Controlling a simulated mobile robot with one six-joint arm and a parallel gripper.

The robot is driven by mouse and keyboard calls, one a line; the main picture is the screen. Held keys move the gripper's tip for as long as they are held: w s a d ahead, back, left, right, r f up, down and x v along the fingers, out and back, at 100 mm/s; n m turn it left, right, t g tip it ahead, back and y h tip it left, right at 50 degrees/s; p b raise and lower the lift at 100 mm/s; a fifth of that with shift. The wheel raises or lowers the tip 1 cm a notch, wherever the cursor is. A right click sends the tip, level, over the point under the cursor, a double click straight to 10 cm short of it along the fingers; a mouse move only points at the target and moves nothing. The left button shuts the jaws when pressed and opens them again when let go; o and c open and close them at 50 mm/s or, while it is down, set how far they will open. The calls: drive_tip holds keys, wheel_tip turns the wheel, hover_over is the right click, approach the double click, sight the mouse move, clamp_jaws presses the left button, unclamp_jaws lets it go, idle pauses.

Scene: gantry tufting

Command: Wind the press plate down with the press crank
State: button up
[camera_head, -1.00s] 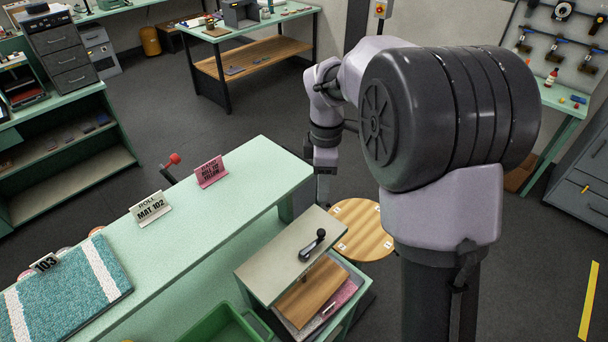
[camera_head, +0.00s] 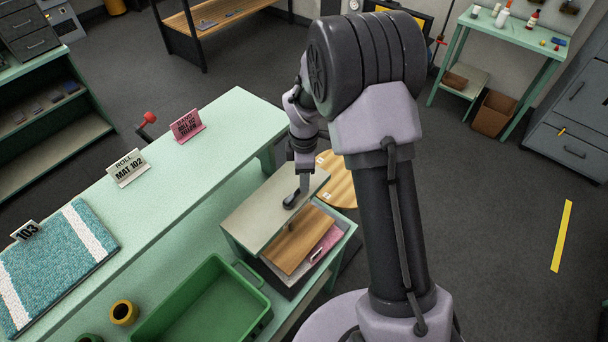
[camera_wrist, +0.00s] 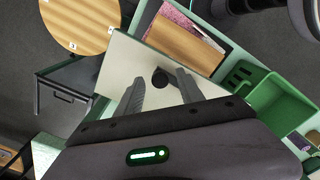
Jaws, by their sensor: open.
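The press (camera_head: 258,212) has a pale grey top at the near right of the green bench. The dark press crank (camera_head: 291,202) lies on that top. My gripper (camera_head: 304,184) points down at the crank's end. In the wrist view my gripper (camera_wrist: 163,82) is open, with its two fingers apart and the dark crank knob (camera_wrist: 160,78) showing between them. I cannot tell whether either finger touches it. The wooden press plate (camera_head: 297,242) sits under the top, above a pink piece (camera_head: 325,242). The crank's lower part is hidden in the wrist view.
A green bin (camera_head: 205,300) stands left of the press. The green bench (camera_head: 190,170) carries sign cards and a teal mat (camera_head: 58,265). A round wooden stool (camera_head: 337,184) stands just behind the press. Open floor lies to the right.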

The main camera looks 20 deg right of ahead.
drive_tip(key=shift+c, duration=0.5)
clamp_jaws()
idle(0.8)
